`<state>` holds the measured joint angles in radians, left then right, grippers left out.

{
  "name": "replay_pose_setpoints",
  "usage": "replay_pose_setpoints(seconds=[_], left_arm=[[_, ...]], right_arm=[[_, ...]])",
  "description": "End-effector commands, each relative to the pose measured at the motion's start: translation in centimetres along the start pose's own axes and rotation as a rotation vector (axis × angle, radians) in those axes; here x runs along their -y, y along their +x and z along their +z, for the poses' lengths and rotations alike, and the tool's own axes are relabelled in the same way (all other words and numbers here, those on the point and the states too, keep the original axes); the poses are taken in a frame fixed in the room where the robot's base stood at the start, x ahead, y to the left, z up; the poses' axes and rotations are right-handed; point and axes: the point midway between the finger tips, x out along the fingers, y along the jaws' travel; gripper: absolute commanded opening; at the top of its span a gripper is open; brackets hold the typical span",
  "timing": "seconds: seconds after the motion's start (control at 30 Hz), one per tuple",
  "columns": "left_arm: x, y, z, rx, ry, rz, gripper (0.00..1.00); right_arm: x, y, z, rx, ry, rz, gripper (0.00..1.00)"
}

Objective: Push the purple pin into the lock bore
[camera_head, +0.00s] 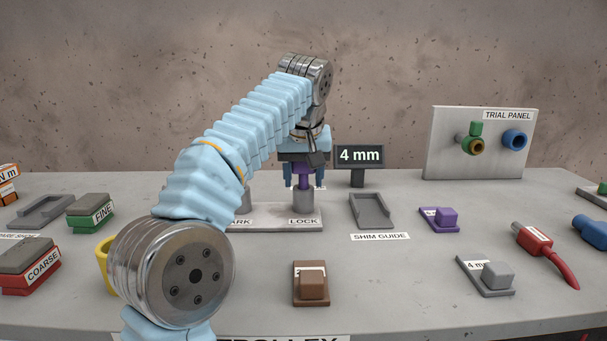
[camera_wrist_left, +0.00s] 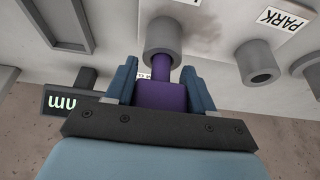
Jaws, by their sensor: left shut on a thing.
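My left gripper (camera_head: 304,172) points down above the lock bore in the head view. Its blue fingers (camera_wrist_left: 163,88) are shut on the purple pin's block-shaped head (camera_wrist_left: 161,97). The purple pin (camera_head: 303,183) is upright, and its shaft enters the grey cylindrical lock bore (camera_head: 304,203) above the LOCK label. In the left wrist view the shaft enters the bore (camera_wrist_left: 163,34), with a length of it showing between head and rim. How deep the tip sits is hidden. The park bore (camera_wrist_left: 259,62) beside it is empty; my arm partly covers it in the head view. My right gripper is out of view.
A 4 mm sign (camera_head: 360,156) stands just right of the bore. The shim guide (camera_head: 371,210), a purple shim (camera_head: 440,218) and a brown shim (camera_head: 311,284) lie nearby. The trial panel (camera_head: 480,143) stands back right. The slab is clear just in front of the bores.

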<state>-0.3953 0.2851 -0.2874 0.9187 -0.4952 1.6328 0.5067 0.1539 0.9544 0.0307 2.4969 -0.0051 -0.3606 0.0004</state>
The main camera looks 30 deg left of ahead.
Motion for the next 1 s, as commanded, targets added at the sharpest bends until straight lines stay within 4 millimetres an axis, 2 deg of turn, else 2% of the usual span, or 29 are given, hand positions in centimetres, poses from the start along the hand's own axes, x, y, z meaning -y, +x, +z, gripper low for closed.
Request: replay_pose_setpoints(seconds=[1.0], left_arm=[[0.0,2.4,1.0,0.0,0.0,0.0,0.15]], right_arm=[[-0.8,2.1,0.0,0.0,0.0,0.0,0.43]])
